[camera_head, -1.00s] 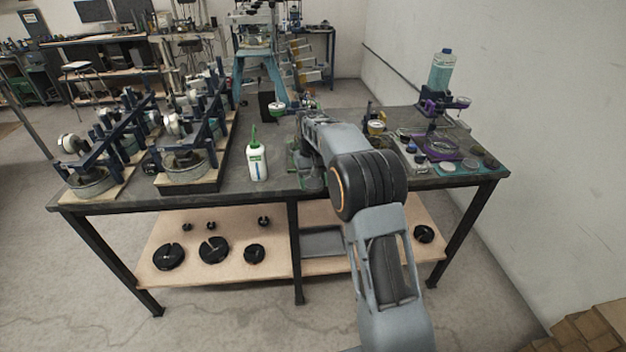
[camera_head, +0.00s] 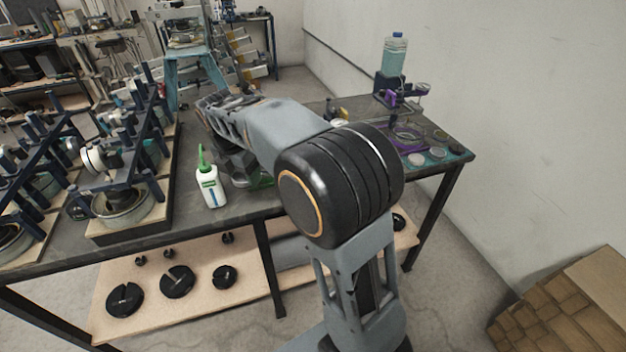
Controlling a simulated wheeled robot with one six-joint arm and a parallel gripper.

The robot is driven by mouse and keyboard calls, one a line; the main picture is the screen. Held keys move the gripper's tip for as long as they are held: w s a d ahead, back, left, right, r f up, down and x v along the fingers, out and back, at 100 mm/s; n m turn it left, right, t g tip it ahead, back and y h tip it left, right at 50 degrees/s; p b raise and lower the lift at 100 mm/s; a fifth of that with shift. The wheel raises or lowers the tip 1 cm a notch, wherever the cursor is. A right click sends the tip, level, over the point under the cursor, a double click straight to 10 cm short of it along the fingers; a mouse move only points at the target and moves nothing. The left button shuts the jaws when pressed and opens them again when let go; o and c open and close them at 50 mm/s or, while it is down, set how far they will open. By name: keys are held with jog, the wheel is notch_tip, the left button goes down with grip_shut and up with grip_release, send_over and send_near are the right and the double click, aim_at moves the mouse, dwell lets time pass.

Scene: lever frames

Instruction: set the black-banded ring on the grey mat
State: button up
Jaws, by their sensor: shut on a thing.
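My arm reaches over the bench, and my gripper (camera_head: 236,163) shows only as a dark angular shape beyond and below the forearm, just right of the white bottle. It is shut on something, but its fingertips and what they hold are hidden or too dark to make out. I cannot pick out the black-banded ring for sure. A flat grey piece (camera_head: 291,252), possibly the grey mat, lies on the lower shelf, largely covered by my arm.
A white bottle with a green spout (camera_head: 209,182) stands near the bench's front edge. Lever frames (camera_head: 122,185) crowd the left. A blue bottle on a stand (camera_head: 394,55) and several small dishes (camera_head: 416,160) are at the right. Black slotted weights (camera_head: 177,281) lie on the shelf.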

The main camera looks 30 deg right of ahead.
jog(key=shift+n, duration=0.3)
jog(key=d+f, duration=0.3)
jog(key=d, duration=0.1)
jog(key=w+d+f+p, duration=0.1)
jog(key=d+f, duration=0.1)
jog(key=d, duration=0.2)
jog(key=w+d+f, duration=0.1)
jog(key=d+f, duration=0.2)
jog(key=d, duration=0.1)
jog(key=shift+w+d+f, duration=0.25)
jog(key=shift+d+f, duration=0.05)
jog(key=shift+d, duration=0.1)
jog(key=shift+d+f, duration=0.3)
jog(key=shift+f, duration=0.15)
jog(key=shift+w+d+f, duration=0.1)
jog(key=shift+d+f, duration=0.05)
jog(key=shift+f, duration=1.55)
jog(key=shift+f, duration=0.2)
jog(key=o, duration=1)
jog(key=shift+r, duration=0.1)
jog(key=shift+o, duration=0.2)
jog(key=shift+r, duration=0.15)
